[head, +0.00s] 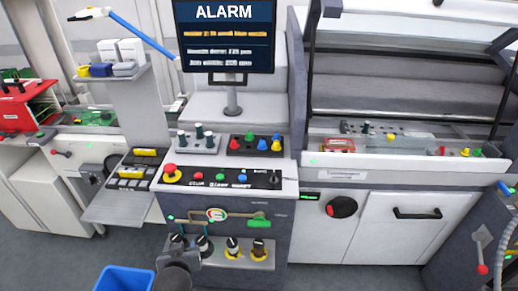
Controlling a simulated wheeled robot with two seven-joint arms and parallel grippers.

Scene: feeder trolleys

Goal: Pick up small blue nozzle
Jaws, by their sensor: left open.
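Small blue nozzles (262,145) stand in a black holder (234,150) on top of the machine console, beside a green and a red one. They are too small in the head view to tell their sizes apart. My left gripper (183,243) is at the lower middle, in front of the console's lower shelf, well below and left of the black holder. It is open, and I see nothing held in it. My right gripper is not in view.
A grey holder (184,149) with dark nozzles stands left of the black one. The control panel (225,180) with a red emergency button lies in front. Yellow and dark knobs (233,246) stand on the lower shelf. A blue bin (124,278) is on the floor.

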